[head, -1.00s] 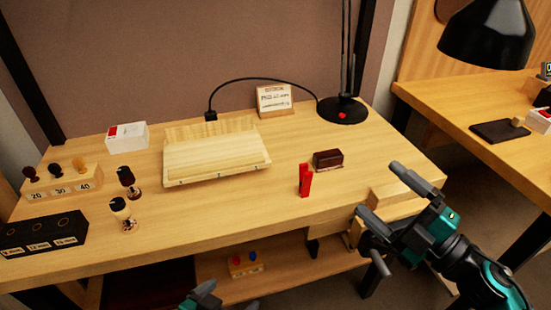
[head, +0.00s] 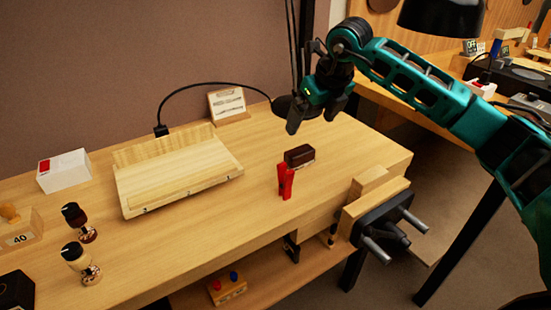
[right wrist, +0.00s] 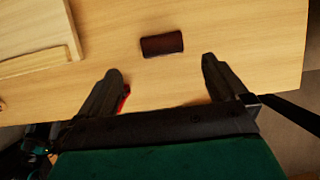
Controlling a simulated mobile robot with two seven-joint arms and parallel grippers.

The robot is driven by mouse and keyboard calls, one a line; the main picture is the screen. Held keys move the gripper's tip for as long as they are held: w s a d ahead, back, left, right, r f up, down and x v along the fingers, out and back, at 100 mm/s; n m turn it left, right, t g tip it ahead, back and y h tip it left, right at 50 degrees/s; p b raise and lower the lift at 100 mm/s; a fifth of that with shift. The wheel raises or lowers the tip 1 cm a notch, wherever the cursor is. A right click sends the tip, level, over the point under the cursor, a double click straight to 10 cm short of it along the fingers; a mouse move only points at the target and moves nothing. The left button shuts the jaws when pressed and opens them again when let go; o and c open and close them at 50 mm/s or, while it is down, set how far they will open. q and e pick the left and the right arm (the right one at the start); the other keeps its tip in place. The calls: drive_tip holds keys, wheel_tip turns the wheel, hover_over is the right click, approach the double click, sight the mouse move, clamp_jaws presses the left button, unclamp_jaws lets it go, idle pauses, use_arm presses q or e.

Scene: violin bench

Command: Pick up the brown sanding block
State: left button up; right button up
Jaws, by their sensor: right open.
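The brown sanding block (head: 299,155) lies on the bench top, right of the middle in the head view. It also shows in the right wrist view (right wrist: 162,44), ahead of and between the spread fingers. My right gripper (head: 311,122) is open and empty above the bench, behind and above the block in the head picture. Its two fingers show apart in the right wrist view (right wrist: 158,88). Nothing is between the fingertips. My left gripper is not in view.
A red clamp-like piece (head: 285,182) stands just in front of the block. A pale wooden board (head: 180,170) lies to its left. A black lamp stands behind, its base (head: 290,106) partly hidden by my right gripper. A vise (head: 380,215) sits at the bench's right front edge.

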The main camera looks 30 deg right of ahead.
sight(300, 150)
drive_tip(key=x, duration=0.7)
drive_tip(key=shift+d+f+b, duration=0.1)
drive_tip(key=shift+f+b, duration=0.15)
drive_tip(key=shift+b, duration=0.15)
drive_tip(key=x, duration=0.5)
drive_tip(key=shift+s+d+f+b, duration=0.1)
drive_tip(key=shift+s+f+b, duration=0.1)
drive_tip(key=shift+s+b, duration=0.15)
